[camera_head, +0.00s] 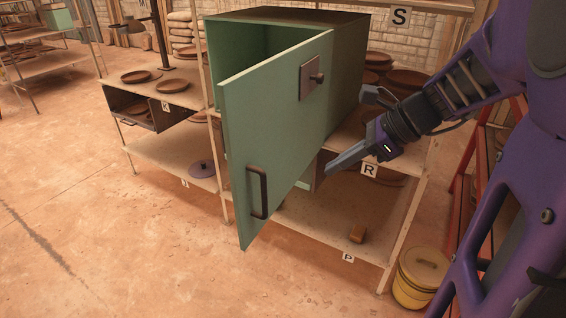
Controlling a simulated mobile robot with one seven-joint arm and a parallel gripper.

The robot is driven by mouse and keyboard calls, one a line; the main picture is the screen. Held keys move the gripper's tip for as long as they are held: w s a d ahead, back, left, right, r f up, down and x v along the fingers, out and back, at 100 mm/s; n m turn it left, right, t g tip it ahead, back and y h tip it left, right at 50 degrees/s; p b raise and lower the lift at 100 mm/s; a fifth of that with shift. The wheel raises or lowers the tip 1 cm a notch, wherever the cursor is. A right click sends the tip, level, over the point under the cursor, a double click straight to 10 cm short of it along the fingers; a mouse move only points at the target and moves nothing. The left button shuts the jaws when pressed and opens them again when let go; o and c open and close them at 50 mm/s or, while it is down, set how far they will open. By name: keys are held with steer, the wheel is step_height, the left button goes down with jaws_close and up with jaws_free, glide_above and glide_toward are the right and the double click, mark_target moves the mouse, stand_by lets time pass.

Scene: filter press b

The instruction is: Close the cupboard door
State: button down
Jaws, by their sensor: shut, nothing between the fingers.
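The green cupboard (290,18) stands on the shelf rack in the middle of the head view. Its door (262,120) is open, swung out towards me with its outer face to the right. The door has a dark bar handle (257,192) near its lower free edge and a square plate with a knob (312,77) near the top right. The green inside of the cupboard shows to the left of the door. My gripper (328,172) is shut and empty to the right of the door, near its lower part. I cannot tell whether its tip touches the door.
Wooden shelves (330,235) hold brown dishes (136,76) and a small brown block (357,233). A yellow lidded bucket (420,277) stands on the floor at the lower right, beside a red frame (470,190). The floor left of the door is clear.

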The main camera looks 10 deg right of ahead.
steer(key=w+a+f+b, duration=0.3)
steer(key=a+f+b, duration=0.3)
steer(key=a, duration=0.4)
steer(key=shift+w+a+f+b, duration=0.2)
steer(key=shift+a+f+b, duration=0.15)
steer(key=shift+a+f, duration=0.1)
